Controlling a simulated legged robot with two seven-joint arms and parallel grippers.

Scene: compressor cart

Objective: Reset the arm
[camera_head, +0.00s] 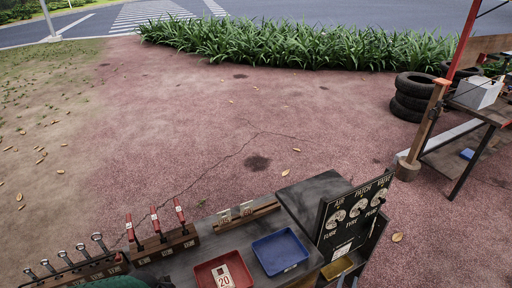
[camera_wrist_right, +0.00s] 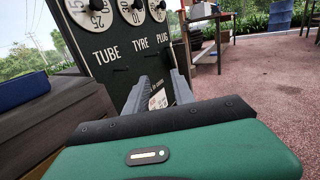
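My right gripper (camera_wrist_right: 160,78) shows in the right wrist view as a green body with two grey fingers. The fingers are apart, with nothing seen gripped between them. They point toward the lower part of a black dial board (camera_wrist_right: 110,45) lettered TUBE, TYRE and PLUG; whether they touch it I cannot tell. In the head view the same board (camera_head: 352,218) stands at the cart's right end. A green part, probably of my left arm or gripper (camera_head: 115,283), shows at the bottom edge; its fingers are not clear.
The cart top (camera_head: 310,190) carries a red tray (camera_head: 205,273) with a "20" card, a blue tray (camera_head: 280,251), red-handled tools (camera_head: 155,220) and a rack of wrenches (camera_head: 75,268). Stacked tyres (camera_head: 412,95) and a workbench (camera_head: 470,115) stand at right. Red ground beyond is open.

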